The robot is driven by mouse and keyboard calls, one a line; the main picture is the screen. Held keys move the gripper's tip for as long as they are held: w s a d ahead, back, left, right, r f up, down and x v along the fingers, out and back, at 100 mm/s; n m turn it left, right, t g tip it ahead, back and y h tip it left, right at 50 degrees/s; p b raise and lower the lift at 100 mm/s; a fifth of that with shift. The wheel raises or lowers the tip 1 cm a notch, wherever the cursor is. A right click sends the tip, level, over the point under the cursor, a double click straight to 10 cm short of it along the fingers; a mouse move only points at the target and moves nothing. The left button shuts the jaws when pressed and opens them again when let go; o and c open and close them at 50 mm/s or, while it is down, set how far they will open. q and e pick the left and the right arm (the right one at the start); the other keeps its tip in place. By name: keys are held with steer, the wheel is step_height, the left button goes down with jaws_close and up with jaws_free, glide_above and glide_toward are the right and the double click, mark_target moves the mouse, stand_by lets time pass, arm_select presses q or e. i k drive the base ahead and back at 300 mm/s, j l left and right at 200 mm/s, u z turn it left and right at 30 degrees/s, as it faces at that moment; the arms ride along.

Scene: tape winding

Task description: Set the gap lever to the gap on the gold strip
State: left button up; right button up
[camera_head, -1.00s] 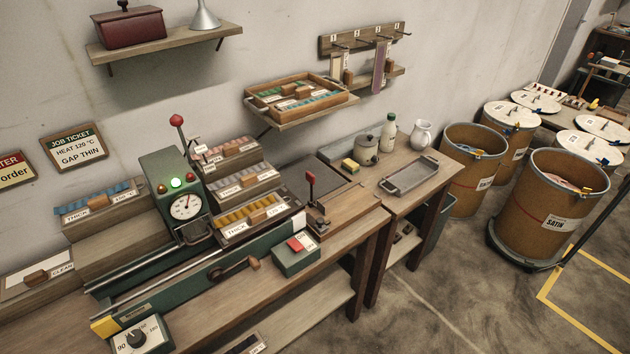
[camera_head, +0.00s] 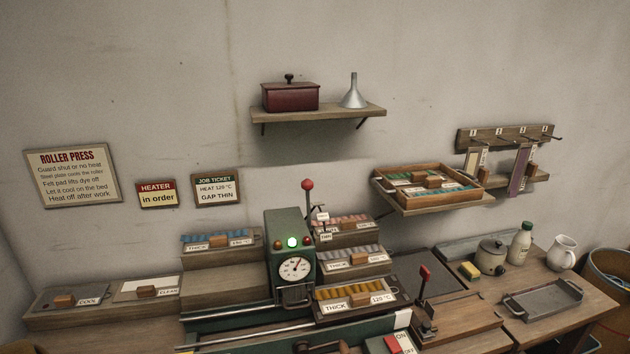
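The gold strip (camera_head: 352,292) lies in a wooden tray just right of the green press (camera_head: 284,232). The tray's labels read THICK and 120 °C. A lever with a red knob (camera_head: 308,185) stands upright behind the press, with small tags beside its shaft; one seems to read THIN. I take this to be the gap lever, but its exact setting is too small to tell. Another red-knobbed lever (camera_head: 425,272) stands to the right, by a wooden board. Neither of my grippers is in view.
The job ticket (camera_head: 216,187) on the wall reads HEAT 120 °C, GAP THIN. The heater sign (camera_head: 157,195) reads in order. A red ON/OFF switch (camera_head: 393,343) is at the front.

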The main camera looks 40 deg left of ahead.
mark_target(307, 184)
steer(key=u, duration=1.2)
